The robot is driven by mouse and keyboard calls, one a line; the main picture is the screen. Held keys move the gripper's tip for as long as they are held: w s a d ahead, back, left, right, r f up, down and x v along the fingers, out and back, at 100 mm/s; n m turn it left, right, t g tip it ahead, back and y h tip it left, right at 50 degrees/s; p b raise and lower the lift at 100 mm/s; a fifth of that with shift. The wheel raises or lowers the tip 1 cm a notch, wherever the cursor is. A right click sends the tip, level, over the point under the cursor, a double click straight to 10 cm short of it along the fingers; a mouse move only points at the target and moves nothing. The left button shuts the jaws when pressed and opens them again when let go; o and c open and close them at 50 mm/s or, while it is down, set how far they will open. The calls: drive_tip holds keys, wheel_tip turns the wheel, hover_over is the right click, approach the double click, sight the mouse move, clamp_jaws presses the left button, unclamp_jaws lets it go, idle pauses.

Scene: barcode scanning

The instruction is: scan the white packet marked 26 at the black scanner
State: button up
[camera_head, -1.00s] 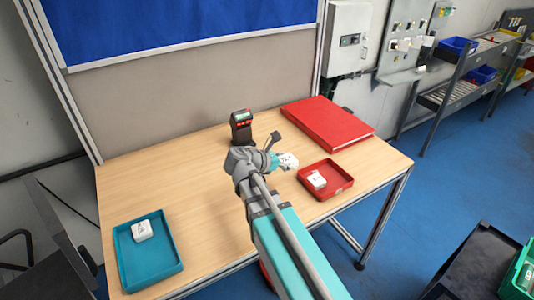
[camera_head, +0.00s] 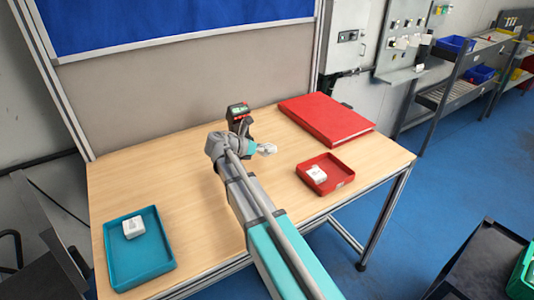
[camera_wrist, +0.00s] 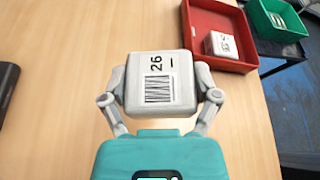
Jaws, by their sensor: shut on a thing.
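The white packet marked 26 (camera_wrist: 158,82) is in the wrist view, with its number and barcode facing the camera. My gripper (camera_wrist: 160,97) is shut on it, one finger at each side. In the head view the packet (camera_head: 267,149) shows small at the end of my gripper (camera_head: 262,149), above the table. The black scanner (camera_head: 239,116) stands upright on the table behind my arm, close to the gripper; its lower part is partly hidden by my arm.
A red tray (camera_head: 343,183) with a white packet (camera_head: 317,173) stands to the right. A teal tray (camera_head: 161,266) with another white packet (camera_head: 133,227) is at the left front. A red binder (camera_head: 326,121) lies at the back right. The table's left middle is clear.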

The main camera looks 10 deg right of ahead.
drive_tip(key=shift+w+a+f, duration=0.2)
drive_tip(key=shift+w+f, duration=0.15)
drive_tip(key=shift+w, duration=0.3)
drive_tip(key=shift+w+a+f+b, duration=0.25)
drive_tip(key=shift+w+f+b, duration=0.55)
drive_tip(key=shift+b, duration=0.1)
drive_tip(key=shift+w+a+f+b, duration=0.25)
drive_tip(key=shift+w+f+b, duration=0.5)
drive_tip(key=shift+f+b, duration=0.1)
drive_tip(key=shift+w+a+f+b, duration=0.25)
drive_tip(key=shift+w+f+b, duration=0.55)
drive_tip(key=shift+b, duration=0.1)
drive_tip(key=s+d+r+p, duration=0.4)
drive_tip(key=s+r+p, duration=0.6)
drive_tip(key=s, duration=0.2)
drive_tip(key=shift+s, duration=0.2)
